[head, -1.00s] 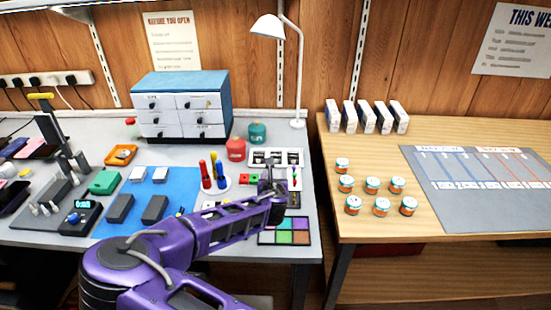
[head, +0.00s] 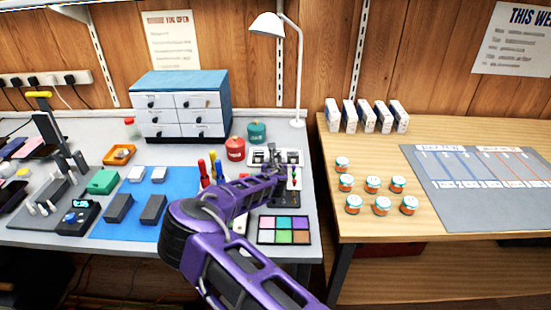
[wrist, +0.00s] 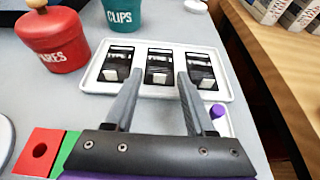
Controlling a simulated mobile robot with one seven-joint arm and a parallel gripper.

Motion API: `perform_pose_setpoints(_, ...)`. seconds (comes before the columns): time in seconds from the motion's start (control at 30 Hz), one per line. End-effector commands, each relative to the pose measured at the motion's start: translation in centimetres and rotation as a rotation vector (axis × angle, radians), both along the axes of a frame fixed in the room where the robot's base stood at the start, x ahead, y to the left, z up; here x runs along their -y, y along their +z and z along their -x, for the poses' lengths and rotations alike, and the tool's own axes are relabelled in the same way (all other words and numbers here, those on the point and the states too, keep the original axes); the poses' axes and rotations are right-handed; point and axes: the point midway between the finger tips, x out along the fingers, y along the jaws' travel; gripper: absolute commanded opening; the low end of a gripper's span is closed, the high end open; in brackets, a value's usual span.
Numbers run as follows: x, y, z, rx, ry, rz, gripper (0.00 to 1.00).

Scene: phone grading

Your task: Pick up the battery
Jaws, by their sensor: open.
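A white tray (wrist: 222,62) with three black slots lies ahead of my gripper in the wrist view. Each slot holds a dark flat piece with printed letters and a pale block at its near end; these look like batteries, the middle one (wrist: 165,62) among them. The tray also shows at the back of the bench in the head view (head: 256,163). My gripper (wrist: 160,78) is open and empty, its two fingers pointing at the middle slot, one to each side. I cannot tell how high the fingertips are above the tray. My arm partly hides the tray in the head view.
A red jar (wrist: 52,42) and a teal jar (wrist: 122,14) stand left of and behind the tray. A red block with a hole (wrist: 38,152) is near left. A purple-ended item (wrist: 217,110) lies right of my fingers. A colour palette (head: 284,229) lies nearer on the bench.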

Motion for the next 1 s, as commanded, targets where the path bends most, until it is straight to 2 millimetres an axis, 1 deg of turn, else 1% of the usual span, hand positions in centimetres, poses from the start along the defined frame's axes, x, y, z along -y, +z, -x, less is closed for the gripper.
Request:
perform_pose_setpoints(0.03, 0.04, -0.22, -0.4, 0.0, 0.0, 0.0, 0.55)
perform_pose_setpoints(0.13, 0.0, -0.34, -0.78, 0.0, 0.001, 0.001, 0.55)
perform_pose_setpoints(0.33, 0.01, -0.34, -0.8, 0.0, 0.0, 0.001, 0.55)
perform_pose_setpoints(0.37, 0.01, -0.34, -0.8, 0.0, 0.0, 0.001, 0.53)
perform_pose_setpoints(0.4, 0.01, -0.34, -0.79, 0.0, 0.0, 0.001, 0.46)
perform_pose_setpoints(0.57, 0.0, -0.33, -0.79, 0.0, 0.0, 0.001, 0.17)
perform_pose_setpoints(0.6, 0.0, -0.33, -0.79, 0.0, 0.0, 0.001, 0.1)
perform_pose_setpoints(0.67, 0.0, -0.33, -0.79, 0.0, 0.0, 0.001, 0.0)
perform_pose_setpoints(1.0, 0.0, -0.3, -0.78, 0.0, 0.0, 0.0, 0.0)
